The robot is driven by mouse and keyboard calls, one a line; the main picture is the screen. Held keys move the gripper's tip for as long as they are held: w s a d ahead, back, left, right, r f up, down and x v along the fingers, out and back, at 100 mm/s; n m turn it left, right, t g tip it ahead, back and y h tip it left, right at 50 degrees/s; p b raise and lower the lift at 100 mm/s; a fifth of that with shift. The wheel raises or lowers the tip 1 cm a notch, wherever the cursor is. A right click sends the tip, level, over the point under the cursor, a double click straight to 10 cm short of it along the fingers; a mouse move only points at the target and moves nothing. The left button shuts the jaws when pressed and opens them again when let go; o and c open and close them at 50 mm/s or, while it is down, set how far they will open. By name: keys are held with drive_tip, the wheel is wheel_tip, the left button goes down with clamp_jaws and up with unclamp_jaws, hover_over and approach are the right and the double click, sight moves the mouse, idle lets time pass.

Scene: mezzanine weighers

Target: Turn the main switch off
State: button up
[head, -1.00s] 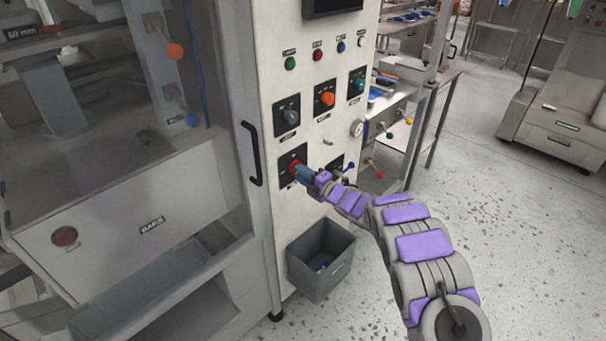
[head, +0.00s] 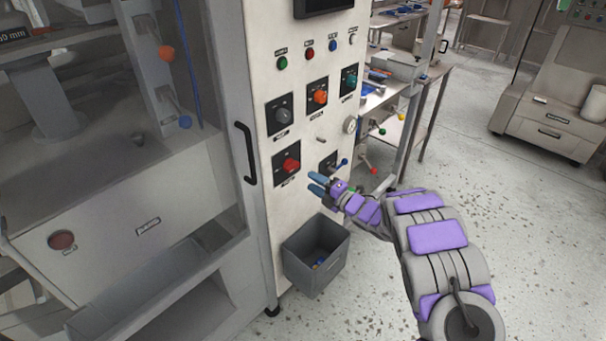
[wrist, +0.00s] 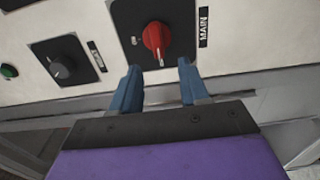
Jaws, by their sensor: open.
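The main switch is a red rotary knob (head: 291,165) on a black square plate, low on the white panel. In the wrist view the red knob (wrist: 156,40) sits just beyond the fingertips, beside a MAIN label (wrist: 203,27). Its handle runs roughly parallel to the label's lettering, sideways on the panel. A small pale mark beside it is too small to read. My gripper (head: 316,182) is open and empty, in front of the panel, right of and slightly below the knob in the head view. Its two blue fingers (wrist: 160,78) are apart and do not touch the knob.
A grey rotary switch (head: 283,115), an orange one (head: 320,97) and a teal one (head: 350,79) sit above. A black-plated switch (head: 329,163) is close right. A grey bin (head: 300,272) hangs below. A door handle (head: 247,152) stands left. Open floor lies right.

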drive_tip(key=p+v, duration=0.1)
drive_tip(key=v, duration=0.7)
drive_tip(key=shift+s+d, duration=0.3)
